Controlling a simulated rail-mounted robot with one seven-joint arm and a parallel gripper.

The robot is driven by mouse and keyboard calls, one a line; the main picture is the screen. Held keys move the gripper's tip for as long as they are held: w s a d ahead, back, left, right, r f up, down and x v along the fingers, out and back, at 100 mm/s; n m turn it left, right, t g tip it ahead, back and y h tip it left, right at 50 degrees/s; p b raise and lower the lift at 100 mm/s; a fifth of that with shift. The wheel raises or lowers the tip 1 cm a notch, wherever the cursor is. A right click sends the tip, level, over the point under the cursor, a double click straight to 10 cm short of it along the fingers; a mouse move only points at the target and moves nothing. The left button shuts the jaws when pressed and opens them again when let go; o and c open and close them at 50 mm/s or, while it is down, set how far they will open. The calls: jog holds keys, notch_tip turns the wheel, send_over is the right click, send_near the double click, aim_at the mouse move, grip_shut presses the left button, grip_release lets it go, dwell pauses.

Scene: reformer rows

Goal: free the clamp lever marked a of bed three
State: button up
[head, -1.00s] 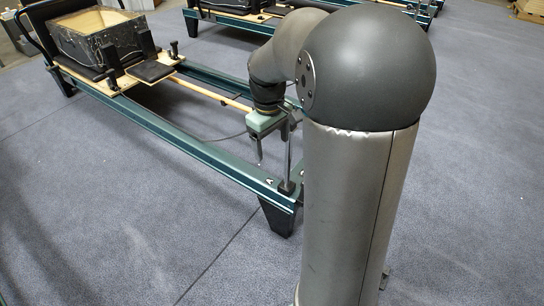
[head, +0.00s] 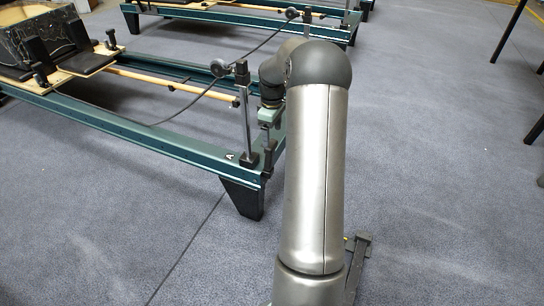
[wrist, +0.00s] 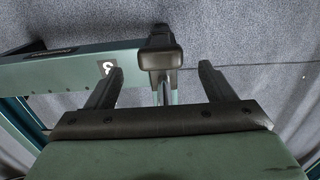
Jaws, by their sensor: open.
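An "A" mark (head: 229,156) sits on the near corner, beside an upright metal post (head: 245,110) with a black foot. My gripper (head: 267,135) is at this end of the bed, right of that post. In the wrist view my gripper (wrist: 161,68) is open, with a black lever-like part (wrist: 160,59) between and apart from its fingers. No letter shows on that part; the head view does not resolve it clearly.
A wooden bar (head: 170,86) and a dark cable run along the bed. A carriage with a box (head: 45,25) is at its far left. Another reformer (head: 240,17) stands behind. The carpet to the right is mostly clear, with dark legs at the right edge.

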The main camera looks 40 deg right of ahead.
aim_at(272, 147)
notch_tip(272, 147, down, 10)
jog(key=b, duration=0.3)
jog(key=shift+r, duration=0.25)
